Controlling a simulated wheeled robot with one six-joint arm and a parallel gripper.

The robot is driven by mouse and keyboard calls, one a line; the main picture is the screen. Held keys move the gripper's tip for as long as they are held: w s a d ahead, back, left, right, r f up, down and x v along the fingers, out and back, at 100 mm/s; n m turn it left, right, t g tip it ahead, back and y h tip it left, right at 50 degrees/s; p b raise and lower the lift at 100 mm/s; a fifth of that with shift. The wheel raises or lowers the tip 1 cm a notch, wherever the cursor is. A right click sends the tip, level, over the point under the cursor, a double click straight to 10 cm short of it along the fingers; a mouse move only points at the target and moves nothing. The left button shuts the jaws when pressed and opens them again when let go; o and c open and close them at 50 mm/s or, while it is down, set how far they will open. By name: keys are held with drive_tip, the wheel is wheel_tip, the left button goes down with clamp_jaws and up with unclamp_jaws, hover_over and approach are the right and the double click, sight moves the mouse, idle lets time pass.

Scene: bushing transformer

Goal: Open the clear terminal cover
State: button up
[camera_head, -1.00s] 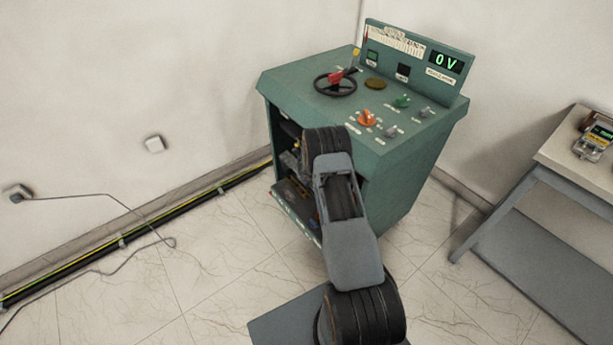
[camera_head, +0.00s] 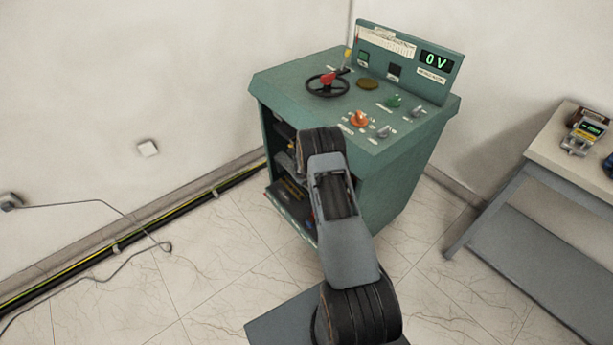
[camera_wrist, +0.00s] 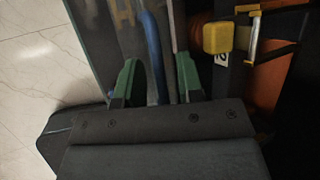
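The green cabinet (camera_head: 400,195) stands in the corner with its front open, and my arm reaches into that opening, hiding much of the inside. In the wrist view, what looks like the clear terminal cover (camera_wrist: 97,45) is a see-through panel at upper left, with a blue cable (camera_wrist: 155,55) and pale parts behind it. My gripper (camera_wrist: 157,80) has two green fingertips standing well apart in front of this panel. Nothing is clearly held between them. Whether they touch the panel cannot be told. In the head view, my gripper is hidden behind my arm and the cabinet.
A yellow block (camera_wrist: 216,38) and a yellow-ended handle (camera_wrist: 254,35) sit right of the fingers. The cabinet top has a black handwheel (camera_head: 327,84), knobs and a 0 V display (camera_head: 436,61). A table (camera_head: 547,146) stands at right. Floor cables run along the left wall.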

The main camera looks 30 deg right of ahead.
drive_tip(key=v, duration=1.3)
drive_tip(key=shift+s+a+r, duration=0.15)
drive_tip(key=shift+r, duration=0.2)
drive_tip(key=s+a+r+n+g+y, duration=0.1)
drive_tip(key=s+a+r+n+y, duration=0.25)
drive_tip(key=a+n, duration=0.5)
drive_tip(key=s+a+r+n+g+y, duration=0.1)
drive_tip(key=s+a+r+n+y, duration=0.3)
drive_tip(key=n, duration=0.7)
drive_tip(key=s+a+r+n+h, duration=0.2)
drive_tip(key=s+r+n, duration=0.5)
drive_tip(key=s+r, duration=0.1)
drive_tip(key=s+a+r+n+h, duration=0.1)
drive_tip(key=s+a+r+n, duration=0.1)
drive_tip(key=s+r+n, duration=0.4)
drive_tip(key=shift+s+a+r+n+h, duration=0.35)
drive_tip(key=shift+s+r, duration=0.7)
drive_tip(key=shift+s, duration=1.05)
